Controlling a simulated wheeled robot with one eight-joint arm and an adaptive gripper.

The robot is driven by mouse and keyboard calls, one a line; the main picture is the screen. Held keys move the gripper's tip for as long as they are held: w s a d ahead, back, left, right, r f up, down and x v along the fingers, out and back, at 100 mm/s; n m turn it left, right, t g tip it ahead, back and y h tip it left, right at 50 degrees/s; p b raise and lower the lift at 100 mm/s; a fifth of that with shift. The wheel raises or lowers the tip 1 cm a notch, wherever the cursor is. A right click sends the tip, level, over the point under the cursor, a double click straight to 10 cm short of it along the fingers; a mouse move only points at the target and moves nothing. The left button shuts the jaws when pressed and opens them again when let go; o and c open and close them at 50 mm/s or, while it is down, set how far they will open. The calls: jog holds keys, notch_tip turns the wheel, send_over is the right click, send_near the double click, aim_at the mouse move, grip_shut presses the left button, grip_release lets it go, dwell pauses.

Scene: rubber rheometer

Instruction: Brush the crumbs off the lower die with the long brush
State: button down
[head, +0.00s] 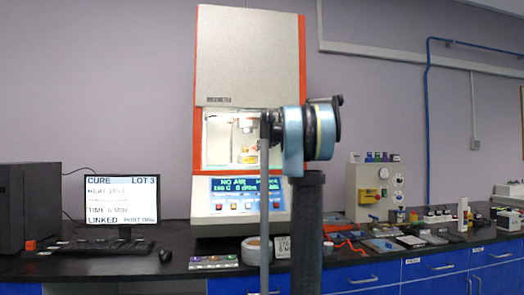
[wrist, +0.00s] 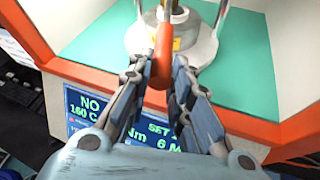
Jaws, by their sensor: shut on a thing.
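The rheometer (head: 250,55) stands on the bench in the head view, with its lit chamber open. In the wrist view my gripper (wrist: 163,78) is shut on an orange handle (wrist: 162,48), which I take to be the long brush. The handle points into the chamber, towards the round metal die assembly (wrist: 202,48). The brush's bristles are not clearly visible, and I cannot tell whether they touch the lower die. No crumbs can be made out. In the head view my arm hides the gripper and part of the chamber.
An orange-red frame edge (wrist: 85,72) borders the chamber's green floor (wrist: 108,45). The display (head: 247,185) below reads NO AIR. A monitor (head: 122,200) and keyboard stand at left. The bench at right is crowded with tools and small boxes around a beige control box (head: 370,190).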

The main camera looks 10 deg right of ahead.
jog(key=shift+w, duration=0.2)
jog(key=s, duration=0.1)
jog(key=s+d, duration=0.1)
jog(key=s, duration=0.1)
jog(key=shift+d, duration=0.15)
dwell(3.5)
jog(key=shift+w, duration=0.15)
